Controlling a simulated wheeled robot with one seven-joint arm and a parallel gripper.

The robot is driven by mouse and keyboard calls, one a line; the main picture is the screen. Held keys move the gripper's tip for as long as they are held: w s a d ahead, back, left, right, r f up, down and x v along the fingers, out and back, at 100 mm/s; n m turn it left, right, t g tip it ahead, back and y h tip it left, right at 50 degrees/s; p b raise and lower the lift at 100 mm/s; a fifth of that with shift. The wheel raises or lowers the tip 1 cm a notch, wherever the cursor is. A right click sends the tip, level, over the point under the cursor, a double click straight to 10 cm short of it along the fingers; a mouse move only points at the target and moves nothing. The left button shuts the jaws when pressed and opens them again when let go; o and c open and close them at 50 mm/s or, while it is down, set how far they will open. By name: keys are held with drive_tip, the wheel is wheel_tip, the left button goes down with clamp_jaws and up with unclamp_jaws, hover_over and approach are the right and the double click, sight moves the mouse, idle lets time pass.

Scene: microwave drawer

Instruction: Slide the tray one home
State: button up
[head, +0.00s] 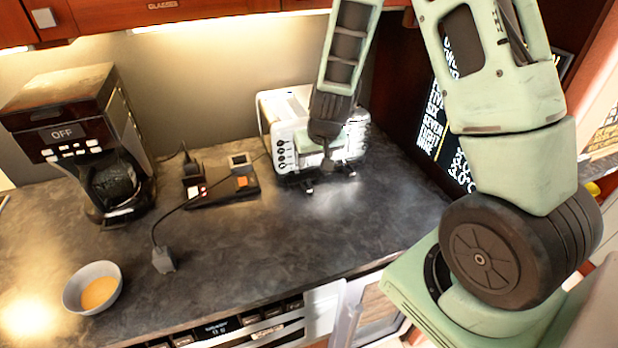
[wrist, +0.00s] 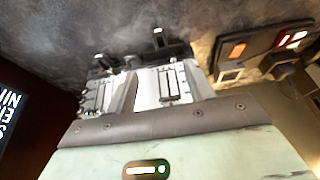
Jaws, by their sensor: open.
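A white appliance (head: 272,108) with dark round knobs stands at the back of the counter. My gripper (head: 329,179) is down over its front, with the pale green palm hiding much of that face. Nothing is seen held.
A coffee machine (head: 70,125) stands at the left. A small dark board with devices (head: 222,186) lies beside the appliance, with a cable and plug (head: 163,261) in front. A grey bowl (head: 93,287) sits near the front edge. The counter before the appliance (head: 310,235) is clear.

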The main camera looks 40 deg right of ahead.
sight(308, 181)
drive_tip(key=p+x, duration=0.2)
drive_tip(key=x, duration=1.1)
drive_tip(key=shift+f+p, duration=0.15)
drive_tip(key=shift+p, duration=0.15)
drive_tip(key=c, duration=1.1)
